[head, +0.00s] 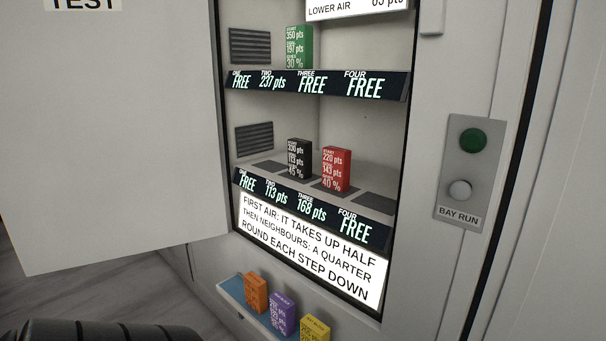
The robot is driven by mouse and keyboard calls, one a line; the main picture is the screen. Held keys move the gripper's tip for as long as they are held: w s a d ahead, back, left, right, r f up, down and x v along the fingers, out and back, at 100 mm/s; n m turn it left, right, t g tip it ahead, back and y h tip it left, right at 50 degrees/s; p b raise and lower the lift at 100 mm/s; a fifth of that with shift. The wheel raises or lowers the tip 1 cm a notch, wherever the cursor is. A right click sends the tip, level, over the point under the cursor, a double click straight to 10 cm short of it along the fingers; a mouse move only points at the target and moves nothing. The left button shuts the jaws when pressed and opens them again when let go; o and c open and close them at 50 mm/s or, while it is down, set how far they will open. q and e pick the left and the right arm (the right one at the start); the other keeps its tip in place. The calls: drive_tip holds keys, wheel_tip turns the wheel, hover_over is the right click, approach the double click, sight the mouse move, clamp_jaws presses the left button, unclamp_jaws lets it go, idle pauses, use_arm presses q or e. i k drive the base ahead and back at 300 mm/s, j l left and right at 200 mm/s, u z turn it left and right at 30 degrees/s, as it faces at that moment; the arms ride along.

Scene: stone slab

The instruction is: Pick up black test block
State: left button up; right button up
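The black test block (299,158) stands upright on the lower shelf of the open cabinet, above the label TWO, 113 pts. White print on its face includes 113 pts and 45 %. A red block (336,169) stands just to its right, above the label THREE, 168 pts, with a small gap between them. Neither of my grippers shows in the head view, and nothing is touching the black block.
A green block (299,46) stands on the upper shelf. Orange (255,293), purple (283,314) and yellow (315,328) blocks stand on a blue ledge (232,291) below. The open door (110,140) fills the left. A button panel (464,172) is at right.

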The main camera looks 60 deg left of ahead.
sight(299, 150)
drive_tip(key=u, duration=1.85)
drive_tip(key=i+j+u, duration=0.1)
drive_tip(key=i+j, duration=0.6)
drive_tip(key=j, duration=0.15)
